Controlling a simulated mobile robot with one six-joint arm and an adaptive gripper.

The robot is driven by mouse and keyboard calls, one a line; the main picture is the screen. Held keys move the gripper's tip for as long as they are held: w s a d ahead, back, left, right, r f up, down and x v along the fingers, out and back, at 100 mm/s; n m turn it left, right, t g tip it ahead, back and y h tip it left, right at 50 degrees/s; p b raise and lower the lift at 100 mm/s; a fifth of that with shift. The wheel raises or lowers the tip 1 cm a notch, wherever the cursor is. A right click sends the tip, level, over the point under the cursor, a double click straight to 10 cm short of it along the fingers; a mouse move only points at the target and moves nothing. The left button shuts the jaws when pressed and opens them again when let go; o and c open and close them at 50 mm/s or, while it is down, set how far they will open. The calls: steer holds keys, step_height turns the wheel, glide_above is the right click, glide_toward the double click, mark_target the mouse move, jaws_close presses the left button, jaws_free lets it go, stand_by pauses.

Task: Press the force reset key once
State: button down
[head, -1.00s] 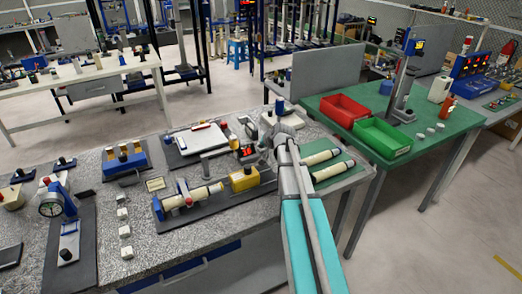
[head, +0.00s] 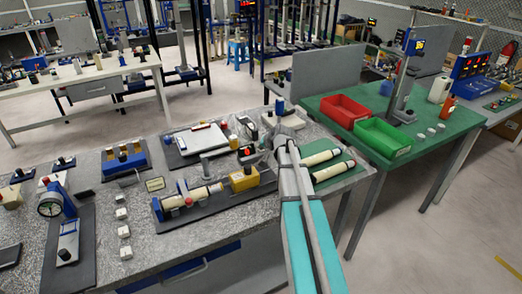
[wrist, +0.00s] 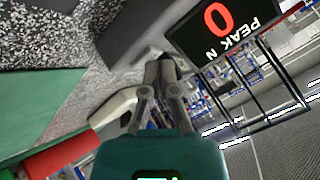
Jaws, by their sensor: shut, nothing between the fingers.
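The force gauge's black display (wrist: 222,28) shows a red 0 above "PEAK N" at the top right of the wrist view. In the head view its small lit display (head: 246,151) stands behind the yellow block (head: 244,179) on the grey speckled bench. My gripper (wrist: 168,68) is shut and empty, its fingertips close to the left lower edge of the display in the picture. I cannot tell whether they touch anything. I cannot make out the reset key itself; the fingers may cover it. In the head view my arm hides most of the gripper.
A blue-ended fixture with a cream cylinder (head: 190,198) lies left of the yellow block. Cream cylinders (head: 332,172) lie on a green mat to the right. Red (head: 343,110) and green (head: 383,138) bins stand on the green table. A dial gauge (head: 50,204) stands far left.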

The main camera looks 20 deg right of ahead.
mark_target(262, 151)
steer(key=shift+r, duration=0.1)
steer(key=shift+r+p, duration=0.8)
steer(key=shift+p, duration=0.1)
steer(key=shift+r, duration=0.1)
steer(key=shift+r+p, duration=2.4)
steer(key=shift+p, duration=0.1)
steer(key=shift+s, duration=0.1)
